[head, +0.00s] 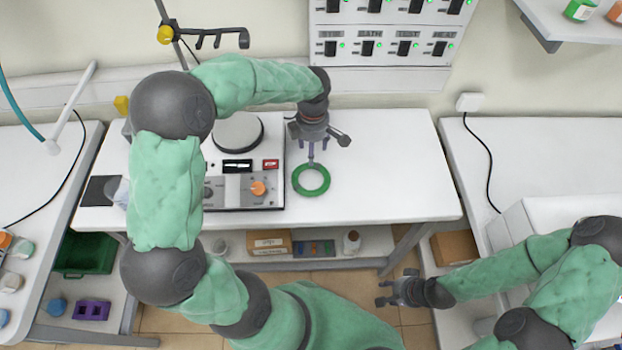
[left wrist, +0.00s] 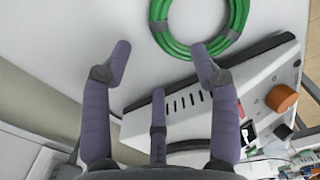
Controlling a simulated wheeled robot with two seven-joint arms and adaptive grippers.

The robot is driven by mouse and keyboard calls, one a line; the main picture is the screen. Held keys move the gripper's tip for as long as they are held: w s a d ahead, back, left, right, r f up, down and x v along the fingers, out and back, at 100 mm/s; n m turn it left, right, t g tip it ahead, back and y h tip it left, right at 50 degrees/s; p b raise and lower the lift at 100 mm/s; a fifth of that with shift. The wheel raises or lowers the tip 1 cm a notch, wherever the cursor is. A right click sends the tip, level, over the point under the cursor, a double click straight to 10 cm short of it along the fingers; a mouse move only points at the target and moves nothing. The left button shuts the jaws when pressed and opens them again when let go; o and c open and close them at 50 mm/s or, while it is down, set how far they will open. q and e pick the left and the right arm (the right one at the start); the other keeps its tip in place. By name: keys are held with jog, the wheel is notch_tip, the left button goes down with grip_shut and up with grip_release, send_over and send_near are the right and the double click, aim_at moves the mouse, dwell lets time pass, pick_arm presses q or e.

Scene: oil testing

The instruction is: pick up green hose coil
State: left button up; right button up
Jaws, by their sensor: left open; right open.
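The green hose coil (head: 311,179) lies flat on the white table (head: 400,185), just right of the grey testing device. It also shows at the top of the left wrist view (left wrist: 232,30), partly cut off by the frame edge. My left gripper (head: 311,157) points down above the coil's far rim. In the left wrist view its fingers (left wrist: 160,70) are spread and empty, with the coil beyond the fingertips. Whether any finger touches the coil cannot be told. My right gripper (head: 384,290) is open and empty in front of the table, at the lower right.
The testing device (head: 245,190) with an orange knob stands close left of the coil. The table right of the coil is clear. A lower shelf (head: 335,245) holds boxes and a bottle.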

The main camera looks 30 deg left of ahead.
aim_at(317, 167)
pick_arm(q)
jog(key=shift+f+b, duration=0.75)
jog(key=shift+f, duration=2.35)
grip_shut()
